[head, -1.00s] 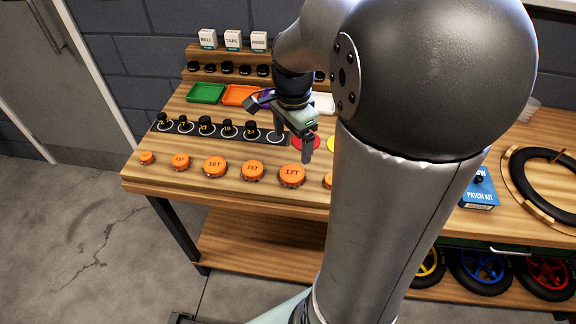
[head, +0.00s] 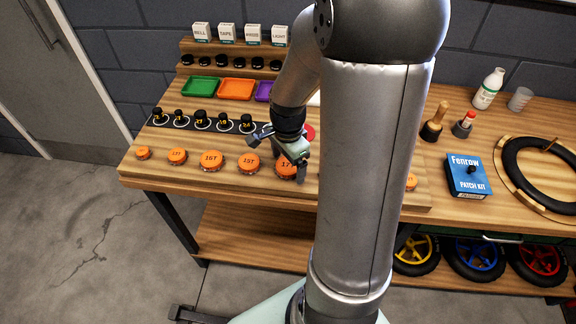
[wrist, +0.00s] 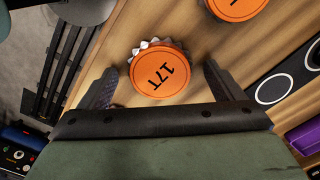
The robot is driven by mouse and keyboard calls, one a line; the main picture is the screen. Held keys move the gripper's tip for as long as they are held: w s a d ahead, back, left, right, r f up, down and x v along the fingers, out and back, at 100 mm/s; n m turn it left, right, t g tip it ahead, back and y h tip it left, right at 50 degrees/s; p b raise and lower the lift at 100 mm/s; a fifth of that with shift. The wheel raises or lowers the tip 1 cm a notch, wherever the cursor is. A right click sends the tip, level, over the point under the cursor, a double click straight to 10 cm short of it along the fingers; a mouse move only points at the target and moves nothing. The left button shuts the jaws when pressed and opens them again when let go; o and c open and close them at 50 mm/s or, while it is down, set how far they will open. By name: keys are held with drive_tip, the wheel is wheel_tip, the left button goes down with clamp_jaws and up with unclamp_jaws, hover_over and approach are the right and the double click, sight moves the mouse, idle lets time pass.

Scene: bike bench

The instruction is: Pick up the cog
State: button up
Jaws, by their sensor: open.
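The orange-topped cog marked 17T (wrist: 160,70) lies on the wooden bench, with metal teeth showing at its edge in the wrist view. My gripper (wrist: 158,85) is open, one finger on each side of this cog and nothing held. In the head view my gripper (head: 289,174) is low over the same cog (head: 284,163), which it partly hides. I cannot tell whether either finger touches it. Other orange cogs stand in the row to the left: 15T (head: 249,163), 16T (head: 212,161) and smaller ones. Another orange cog (wrist: 237,5) is near the top of the wrist view.
Behind the cogs a dark strip (head: 187,124) holds black knobbed pieces. Green (head: 200,87) and orange (head: 237,89) trays lie behind that. A blue patch kit (head: 468,177) and a tire (head: 540,172) lie to the right. The bench's front edge is close to the cogs.

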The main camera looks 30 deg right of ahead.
drive_tip(key=shift+c, duration=0.2)
drive_tip(key=c, duration=1)
drive_tip(key=shift+c, duration=0.2)
drive_tip(key=shift+r, duration=0.1)
